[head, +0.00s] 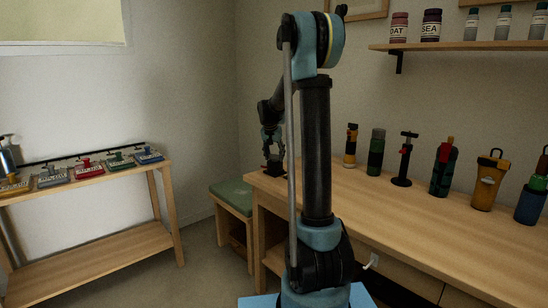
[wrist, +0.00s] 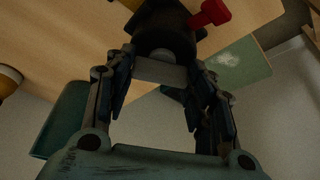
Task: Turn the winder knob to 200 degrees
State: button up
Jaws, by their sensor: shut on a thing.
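The winder (head: 273,166) is a small dark device with a red part, at the far left end of the workbench in the head view. In the wrist view its dark round body (wrist: 165,28) is at the top, with a red arm (wrist: 210,13) sticking out to the right. A flat grey bar, which looks like the winder knob (wrist: 160,71), lies across between my fingertips. My gripper (wrist: 162,68) is shut on this knob, one finger at each end. In the head view my gripper (head: 272,146) is small, directly above the winder. The knob's angle marks cannot be read.
The wooden workbench (head: 335,195) carries several bottles and tools along its back, including a black stand with a red part (head: 404,160). A green-topped stool (head: 232,196) stands by the bench's left end. A low shelf (head: 110,240) with several coloured items stands at the left wall.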

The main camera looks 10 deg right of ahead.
jog(key=o, duration=1.1)
jog(key=shift+c, duration=0.2)
jog(key=v, duration=1.1)
jog(key=shift+r, duration=0.35)
jog(key=shift+s+a, duration=0.1)
jog(key=shift+s, duration=0.05)
